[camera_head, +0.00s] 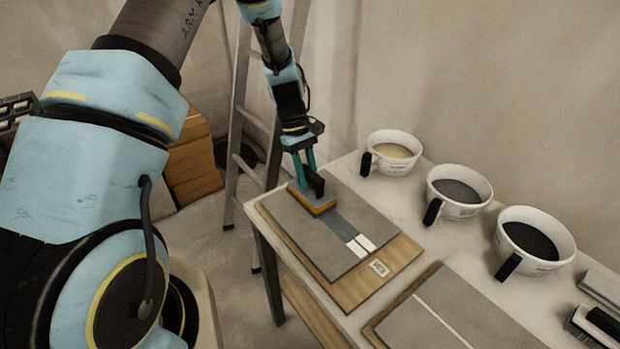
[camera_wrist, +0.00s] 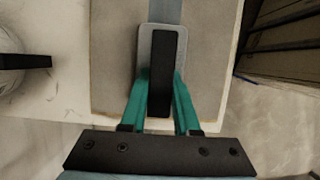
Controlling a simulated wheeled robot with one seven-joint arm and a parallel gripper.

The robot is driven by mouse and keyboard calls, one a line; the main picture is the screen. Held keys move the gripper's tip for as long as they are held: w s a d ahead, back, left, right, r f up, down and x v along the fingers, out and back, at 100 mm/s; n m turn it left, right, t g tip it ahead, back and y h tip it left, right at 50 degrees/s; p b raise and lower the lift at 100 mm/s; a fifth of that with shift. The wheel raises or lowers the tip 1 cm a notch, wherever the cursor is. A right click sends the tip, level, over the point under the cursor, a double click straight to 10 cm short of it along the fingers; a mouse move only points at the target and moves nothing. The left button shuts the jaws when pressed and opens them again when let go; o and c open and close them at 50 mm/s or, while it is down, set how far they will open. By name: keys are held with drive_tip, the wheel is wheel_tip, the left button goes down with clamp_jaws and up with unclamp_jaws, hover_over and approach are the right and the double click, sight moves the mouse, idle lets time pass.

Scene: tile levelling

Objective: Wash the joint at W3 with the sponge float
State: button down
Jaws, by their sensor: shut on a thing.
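The sponge float has a grey plate, an orange sponge edge (camera_head: 318,209) and a black handle; its plate also shows in the wrist view (camera_wrist: 144,52). My gripper (camera_head: 310,172) is shut on the handle with its teal fingers. The float lies flat at or just above the far-left end of a grey tiled panel (camera_head: 292,219) on a wooden board, whose label (camera_head: 378,267) seems to read W3. The joint (camera_head: 338,225) is a darker blue-grey band running from the float toward two white patches (camera_head: 360,245). The float hides the band's far end.
Three white buckets with black handles stand along the back: pale content (camera_head: 393,153), grey content (camera_head: 459,191), dark content (camera_head: 533,241). A second panel (camera_head: 450,312) with a thin white joint lies in front. A brush (camera_head: 594,325) is at right. A ladder (camera_head: 238,115) stands behind the table.

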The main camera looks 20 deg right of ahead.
drive_tip(key=shift+w+a, duration=0.25)
drive_tip(key=shift+w, duration=0.7)
drive_tip(key=shift+w+a, duration=0.25)
drive_tip(key=shift+w, duration=0.65)
wheel_tip(320, 180, up, 8)
drive_tip(key=p, duration=0.5)
